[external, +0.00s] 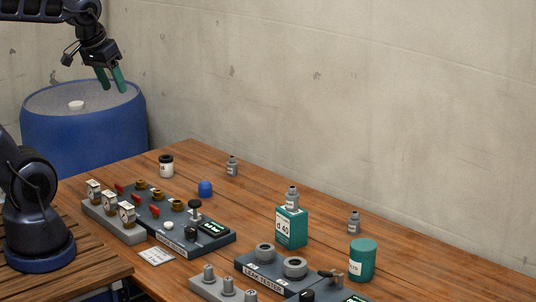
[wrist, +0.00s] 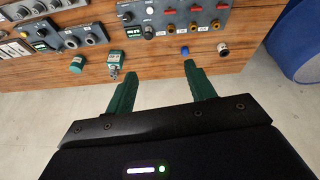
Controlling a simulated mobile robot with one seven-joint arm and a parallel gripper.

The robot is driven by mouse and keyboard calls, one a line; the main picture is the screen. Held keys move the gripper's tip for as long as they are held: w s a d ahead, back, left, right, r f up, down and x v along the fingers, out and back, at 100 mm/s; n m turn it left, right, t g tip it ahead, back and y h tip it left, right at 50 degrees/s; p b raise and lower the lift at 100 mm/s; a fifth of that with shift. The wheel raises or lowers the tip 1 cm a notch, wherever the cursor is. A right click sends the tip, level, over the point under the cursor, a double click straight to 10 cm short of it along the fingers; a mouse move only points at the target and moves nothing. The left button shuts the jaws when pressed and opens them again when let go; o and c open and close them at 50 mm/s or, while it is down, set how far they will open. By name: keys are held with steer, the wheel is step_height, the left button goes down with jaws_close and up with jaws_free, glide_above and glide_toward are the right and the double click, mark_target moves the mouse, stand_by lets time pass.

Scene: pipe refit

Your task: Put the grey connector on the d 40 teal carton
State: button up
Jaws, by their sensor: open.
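The teal carton (external: 291,230) marked d 40 stands upright on the wooden table. A grey connector (external: 292,197) sits upright on its top. The carton (wrist: 116,57) and the connector (wrist: 114,73) also show in the wrist view, near the left finger's tip in the picture. Two more grey connectors stand on the table, one at the back (external: 232,167) and one right of the carton (external: 354,223). My gripper (external: 113,88) is open and empty, high over the blue barrel at the left, well away from the carton. Its teal fingers are spread in the wrist view (wrist: 160,69).
A teal cylinder (external: 362,260) stands right of the carton. The leak tester (external: 265,270) lies in front of it. A panel with gauges and valves (external: 180,225), a blue cap (external: 205,188) and a white jar (external: 166,167) are to the left. A concrete wall rises behind the table.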

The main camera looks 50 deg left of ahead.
steer(key=s, duration=0.1)
steer(key=s+m, duration=0.1)
steer(key=shift+s+a+f, duration=0.3)
steer(key=shift+a+f, duration=0.05)
steer(key=shift+a, duration=0.05)
